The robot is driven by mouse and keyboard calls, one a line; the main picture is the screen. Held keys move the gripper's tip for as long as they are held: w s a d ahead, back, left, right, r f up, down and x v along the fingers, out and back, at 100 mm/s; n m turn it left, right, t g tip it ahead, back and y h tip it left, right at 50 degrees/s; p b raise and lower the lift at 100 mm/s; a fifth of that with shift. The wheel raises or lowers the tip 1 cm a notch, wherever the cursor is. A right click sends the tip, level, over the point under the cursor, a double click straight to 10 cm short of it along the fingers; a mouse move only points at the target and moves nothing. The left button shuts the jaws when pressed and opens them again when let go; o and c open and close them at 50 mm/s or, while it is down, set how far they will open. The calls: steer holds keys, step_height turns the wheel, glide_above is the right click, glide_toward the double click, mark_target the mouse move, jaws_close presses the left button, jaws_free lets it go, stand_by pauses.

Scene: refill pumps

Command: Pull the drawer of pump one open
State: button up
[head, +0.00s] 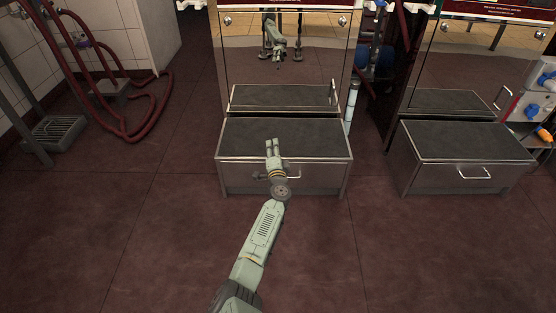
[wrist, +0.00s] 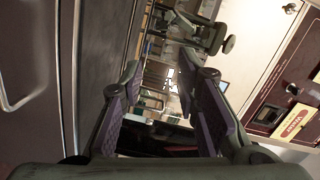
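A metal drawer unit (head: 232,174) with a dark mat on top stands at the foot of the middle pump (head: 240,60). Its front looks flush and closed. A bar handle (head: 294,177) on that front is partly hidden behind my wrist. My gripper (head: 272,142) shows over the drawer unit, fingers pointing away from me. In the wrist view my gripper (wrist: 160,66) has its fingers apart with nothing between them. A curved metal handle (wrist: 28,97) on a grey panel lies left of the fingers, outside them. I cannot read which pump is number one.
A second pump stands to the right with a similar drawer unit (head: 430,176) and handle (head: 474,174), also closed. Red hoses (head: 130,130) lie on the floor at the left. The mirror-like pump face reflects my arm. The tiled floor in front is clear.

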steer(key=shift+n+y, duration=0.3)
steer(key=shift+n, duration=0.2)
steer(key=shift+w+a+r, duration=0.2)
steer(key=shift+w+r, duration=0.05)
steer(key=shift+r, duration=0.4)
steer(key=shift+w+a+r, duration=0.25)
steer(key=shift+r, duration=0.45)
steer(key=shift+w+a+r, duration=0.2)
steer(key=shift+w+r, duration=0.05)
steer(key=shift+r, duration=0.4)
